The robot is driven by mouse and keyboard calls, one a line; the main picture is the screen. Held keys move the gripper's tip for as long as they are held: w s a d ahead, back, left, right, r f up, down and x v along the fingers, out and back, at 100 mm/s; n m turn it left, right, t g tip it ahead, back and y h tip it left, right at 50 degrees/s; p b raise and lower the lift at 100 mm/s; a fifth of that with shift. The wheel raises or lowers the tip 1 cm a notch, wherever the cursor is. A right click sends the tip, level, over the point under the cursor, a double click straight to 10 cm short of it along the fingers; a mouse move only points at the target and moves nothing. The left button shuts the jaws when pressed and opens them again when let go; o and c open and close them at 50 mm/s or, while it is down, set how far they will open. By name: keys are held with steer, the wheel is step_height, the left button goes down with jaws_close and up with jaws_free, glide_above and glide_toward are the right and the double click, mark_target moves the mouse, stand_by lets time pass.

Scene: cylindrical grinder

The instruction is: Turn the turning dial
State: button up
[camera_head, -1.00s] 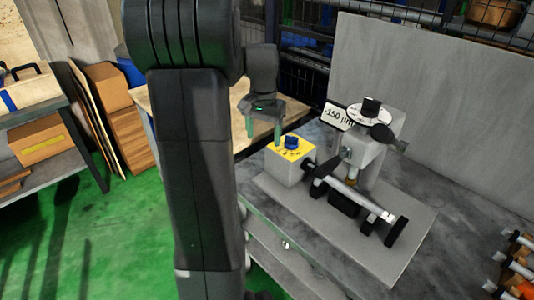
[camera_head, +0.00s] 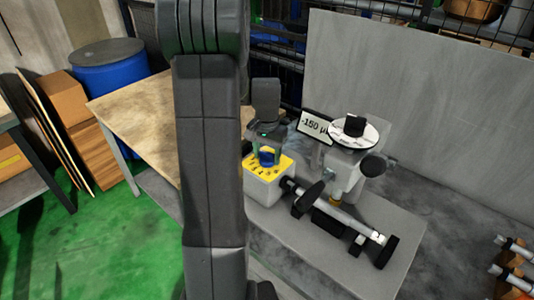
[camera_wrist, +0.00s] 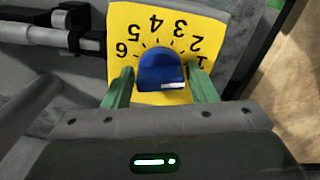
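The dial is a blue knob (camera_wrist: 161,72) on a yellow plate (camera_wrist: 150,22) numbered 1 to 6, upside down in the wrist view. In the head view the knob (camera_head: 267,157) sits on the yellow-topped grey box (camera_head: 262,188) at the grinder's left. My gripper (camera_wrist: 159,68) has its green fingers on either side of the knob, with strips of yellow plate showing between each finger and the knob. It is open around the knob. In the head view my gripper (camera_head: 267,148) is right above the box. A pale mark shows on the knob's near right side.
The grinder's grey body (camera_head: 345,172) and dark-ended shaft (camera_head: 340,222) stand just right of the box. A white disc with a black knob (camera_head: 355,128) tops it, beside a sign reading -150 µ (camera_head: 315,127). A wooden table (camera_head: 140,110) is at left.

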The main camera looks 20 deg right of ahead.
steer(key=c, duration=0.6)
steer(key=shift+o, duration=0.2)
steer(key=shift+n, duration=0.4)
steer(key=n, duration=0.5)
steer(key=shift+b, duration=0.35)
steer(key=n, duration=0.6)
steer(key=shift+d+r, duration=0.1)
steer(key=o, duration=0.9)
steer(key=shift+o, duration=0.2)
